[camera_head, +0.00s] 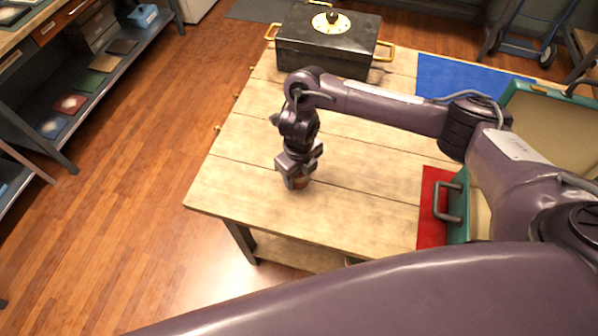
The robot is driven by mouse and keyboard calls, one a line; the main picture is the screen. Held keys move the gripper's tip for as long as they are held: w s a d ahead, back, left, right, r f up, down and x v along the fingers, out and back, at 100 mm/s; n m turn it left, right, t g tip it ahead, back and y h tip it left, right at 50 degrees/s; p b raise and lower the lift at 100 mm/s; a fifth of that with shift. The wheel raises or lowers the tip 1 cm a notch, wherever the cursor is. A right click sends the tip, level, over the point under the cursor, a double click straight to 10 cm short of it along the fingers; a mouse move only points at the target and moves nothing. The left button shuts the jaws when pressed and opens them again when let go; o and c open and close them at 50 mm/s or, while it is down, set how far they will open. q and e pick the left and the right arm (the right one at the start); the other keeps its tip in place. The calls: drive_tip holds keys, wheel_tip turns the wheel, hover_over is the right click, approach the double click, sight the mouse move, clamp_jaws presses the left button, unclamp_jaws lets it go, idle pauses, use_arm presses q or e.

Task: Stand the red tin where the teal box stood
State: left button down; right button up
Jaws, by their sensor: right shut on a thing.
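My right gripper (298,172) points down over the left-middle part of the wooden table. It is shut on a small reddish-brown thing, which looks like the red tin (299,183). The fingers hide most of it, and I cannot tell whether it touches the tabletop. A teal box (459,208) with a grey handle stands open at the right of the table, beside a red mat (433,186). My arm hides part of this box. My left gripper is not in view.
A black chest (328,50) with gold handles and a round dial stands at the table's back. A blue mat (450,77) lies at the back right. Bare tabletop (240,175) surrounds the gripper. Shelves (95,90) stand at the left, across open floor.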

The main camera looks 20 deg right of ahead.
drive_tip(key=shift+f, duration=0.2)
drive_tip(key=o, duration=1)
drive_tip(key=shift+r, duration=0.1)
drive_tip(key=shift+r, duration=0.1)
drive_tip(key=shift+w+r, duration=0.1)
drive_tip(key=shift+r, duration=0.2)
wheel_tip(320, 180, up, 10)
drive_tip(key=p, duration=0.2)
drive_tip(key=shift+r+p, duration=0.15)
drive_tip(key=shift+p, duration=0.15)
drive_tip(key=shift+r, duration=0.6)
